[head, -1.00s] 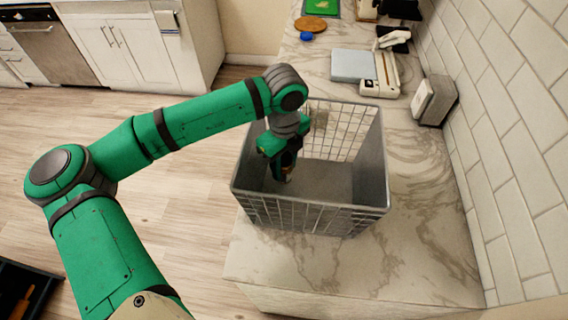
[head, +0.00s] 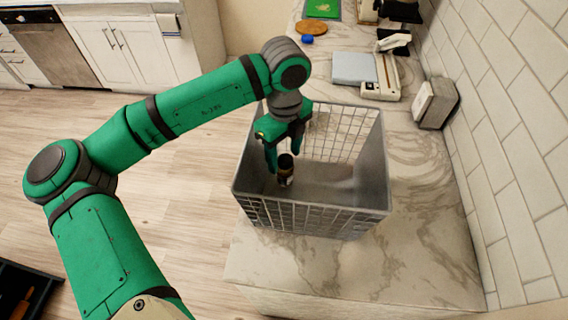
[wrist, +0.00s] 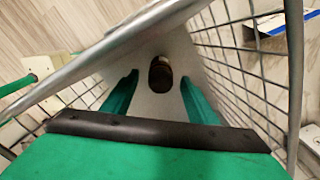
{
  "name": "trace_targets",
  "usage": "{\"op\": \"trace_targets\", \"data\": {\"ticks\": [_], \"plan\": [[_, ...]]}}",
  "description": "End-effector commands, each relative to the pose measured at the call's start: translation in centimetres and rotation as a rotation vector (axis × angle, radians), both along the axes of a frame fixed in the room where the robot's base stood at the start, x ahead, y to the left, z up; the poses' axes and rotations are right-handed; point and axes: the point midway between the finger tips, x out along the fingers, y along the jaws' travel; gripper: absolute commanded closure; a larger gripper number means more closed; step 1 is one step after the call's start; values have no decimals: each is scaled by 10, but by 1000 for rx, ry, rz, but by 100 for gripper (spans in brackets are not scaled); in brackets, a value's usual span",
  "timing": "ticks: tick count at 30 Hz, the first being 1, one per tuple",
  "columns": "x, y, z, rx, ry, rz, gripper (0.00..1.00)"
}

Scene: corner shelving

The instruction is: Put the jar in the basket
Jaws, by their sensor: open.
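The jar (head: 285,172) is small and dark with a black lid. It stands inside the grey wire basket (head: 312,215), on its floor toward the left side. My gripper (head: 283,160) is open just above the jar, with its green fingers inside the basket. In the wrist view the jar (wrist: 160,74) shows between and beyond the two spread fingertips (wrist: 158,85), apart from both. The basket's rim (wrist: 110,45) and mesh walls surround it there.
The basket stands on a marble counter (head: 420,230) beside a tiled wall (head: 500,130). A grey-white box (head: 435,103), a paper-trimmer-like device (head: 380,80) and a round wooden board (head: 310,26) lie farther back. The counter front is clear.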

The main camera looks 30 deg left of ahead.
Motion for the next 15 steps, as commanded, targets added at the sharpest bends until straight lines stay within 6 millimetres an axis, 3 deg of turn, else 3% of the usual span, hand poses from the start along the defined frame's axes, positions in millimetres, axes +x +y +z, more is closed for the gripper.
{"op": "trace_targets", "data": {"ticks": [7, 15], "plan": [[0, 0, 44, 0, -1, 0, 47], [-1, 0, 63, -1, 1, 1, 47]]}}
